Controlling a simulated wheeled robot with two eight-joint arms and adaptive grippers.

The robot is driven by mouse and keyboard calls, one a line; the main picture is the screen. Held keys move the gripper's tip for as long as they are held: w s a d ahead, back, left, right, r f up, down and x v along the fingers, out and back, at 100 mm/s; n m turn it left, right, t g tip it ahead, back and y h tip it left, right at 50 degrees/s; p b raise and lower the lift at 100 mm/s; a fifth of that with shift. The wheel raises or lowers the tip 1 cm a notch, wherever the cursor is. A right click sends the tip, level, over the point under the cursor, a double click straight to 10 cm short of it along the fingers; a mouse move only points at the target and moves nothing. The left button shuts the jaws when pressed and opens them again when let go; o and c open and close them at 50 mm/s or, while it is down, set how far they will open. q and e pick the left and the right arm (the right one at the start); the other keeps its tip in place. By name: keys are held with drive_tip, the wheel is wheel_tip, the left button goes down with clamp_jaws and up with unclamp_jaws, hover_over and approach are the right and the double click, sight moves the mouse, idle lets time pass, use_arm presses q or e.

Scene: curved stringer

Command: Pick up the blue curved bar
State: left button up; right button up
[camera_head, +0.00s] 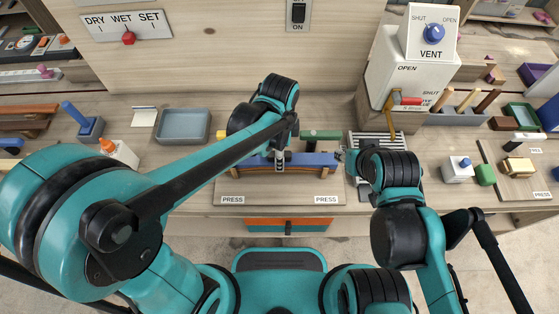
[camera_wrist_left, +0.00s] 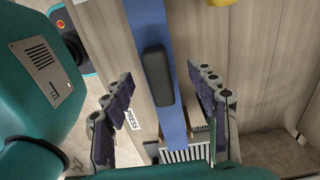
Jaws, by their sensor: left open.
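The blue curved bar (camera_head: 316,158) lies across a wooden board (camera_head: 270,186) with two PRESS labels. In the left wrist view the bar (camera_wrist_left: 149,28) runs between my open fingers, with a dark rounded pad (camera_wrist_left: 157,76) on it. My left gripper (camera_head: 280,159) is over the middle of the bar, and its fingers (camera_wrist_left: 164,108) stand apart on either side, with gaps to the bar. My right gripper (camera_head: 342,155) is near the bar's right end; its fingers are too small and partly hidden to tell their state.
A green piece (camera_head: 320,134) lies behind the bar. A grey tray (camera_head: 184,125) stands at left. A slatted rack (camera_head: 377,142) and the white VENT box (camera_head: 405,75) are at right.

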use_arm(q)
drive_tip(key=shift+f, duration=0.55)
clamp_jaws()
drive_tip(key=shift+r, duration=0.2)
